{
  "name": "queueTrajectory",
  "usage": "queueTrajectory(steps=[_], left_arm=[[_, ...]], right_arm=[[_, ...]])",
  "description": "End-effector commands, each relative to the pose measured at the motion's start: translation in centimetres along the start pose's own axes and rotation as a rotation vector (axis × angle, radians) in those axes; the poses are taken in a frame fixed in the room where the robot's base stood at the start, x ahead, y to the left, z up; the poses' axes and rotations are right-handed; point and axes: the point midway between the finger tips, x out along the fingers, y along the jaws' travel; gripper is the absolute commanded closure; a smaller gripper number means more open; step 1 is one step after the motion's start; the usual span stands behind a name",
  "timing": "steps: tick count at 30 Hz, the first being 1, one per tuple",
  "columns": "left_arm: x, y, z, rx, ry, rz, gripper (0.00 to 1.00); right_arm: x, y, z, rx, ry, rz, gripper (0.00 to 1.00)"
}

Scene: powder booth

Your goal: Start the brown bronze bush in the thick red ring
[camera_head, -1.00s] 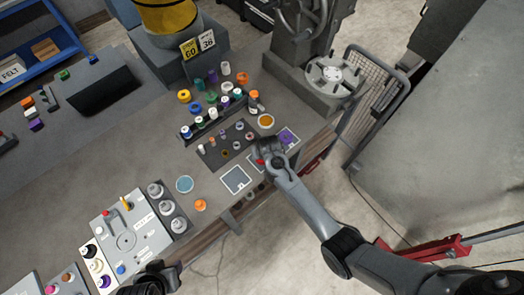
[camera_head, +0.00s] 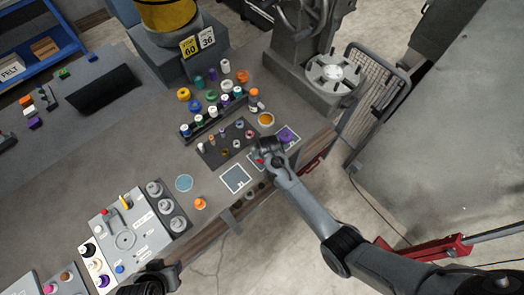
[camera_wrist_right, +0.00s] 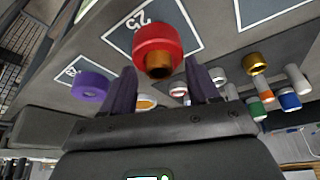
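The thick red ring (camera_wrist_right: 158,40) sits on a dark white-edged plate in the right wrist view. In the head view only a bit of its red (camera_head: 260,161) shows beside my right gripper. The brown bronze bush (camera_wrist_right: 160,68) shows at the ring's mouth, its end sticking out toward my gripper. How deep it sits is hidden. My right gripper (camera_wrist_right: 160,78) has its two dark fingers apart, one on each side of the bush, with visible gaps. My left gripper (camera_head: 150,279) is at the bottom edge of the head view, away from the ring; its fingers are unclear.
A purple ring (camera_head: 287,135) lies on a neighbouring plate. A bare plate (camera_head: 236,179) lies left of the red ring. A dark tray (camera_head: 211,154) and rack of small coloured parts stand behind. An orange part (camera_head: 200,203) and a control box (camera_head: 124,240) are to the left.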

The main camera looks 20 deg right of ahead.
Motion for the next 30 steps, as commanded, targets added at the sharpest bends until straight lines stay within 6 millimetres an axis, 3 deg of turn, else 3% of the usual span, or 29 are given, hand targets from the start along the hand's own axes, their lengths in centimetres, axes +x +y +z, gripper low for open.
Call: queueTrajectory(steps=[13, 30], left_arm=[[-0.2, 0.1, -0.1, -0.003, 0.001, 0.002, 0.57], [-0.6, -0.2, -0.2, 0.009, -0.001, -0.007, 0.57]], right_arm=[[-1.0, 0.1, 0.0, -0.001, 0.000, 0.001, 0.40], [-9.3, 0.1, 0.0, -0.001, 0.002, 0.002, 0.40]])
